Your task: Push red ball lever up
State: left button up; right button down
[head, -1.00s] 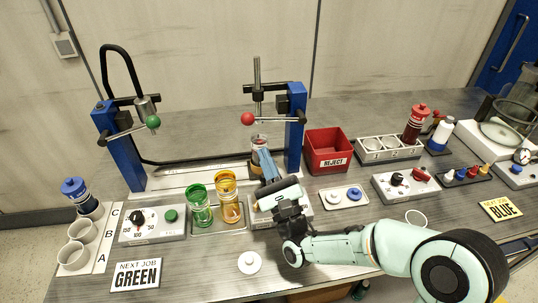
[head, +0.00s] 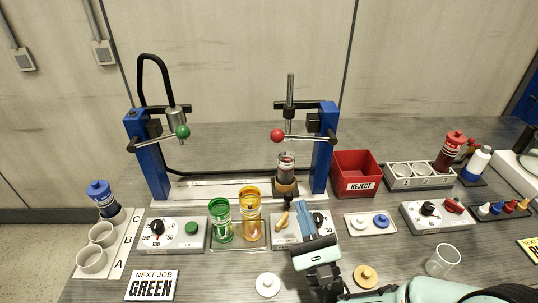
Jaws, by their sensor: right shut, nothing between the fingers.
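The red ball (head: 277,135) is on the left end of a grey lever (head: 303,137), which lies about level on the right-hand blue press stand (head: 322,150). A clear jar with dark contents (head: 286,166) stands below it on a brown base (head: 286,187). My right gripper (head: 299,206) is shut and empty. Its fingers point up and away, over the control box in front of that press, below and apart from the red ball. It partly hides the box. My left gripper is not in view.
A second press has a green ball (head: 183,132) on its lever. Green (head: 220,220) and amber (head: 249,213) glasses stand left of my gripper. A red reject bin (head: 356,173) stands right of the press. Open air surrounds the red ball's left side.

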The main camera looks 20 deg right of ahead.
aim_at(277, 136)
jog(key=k, duration=1)
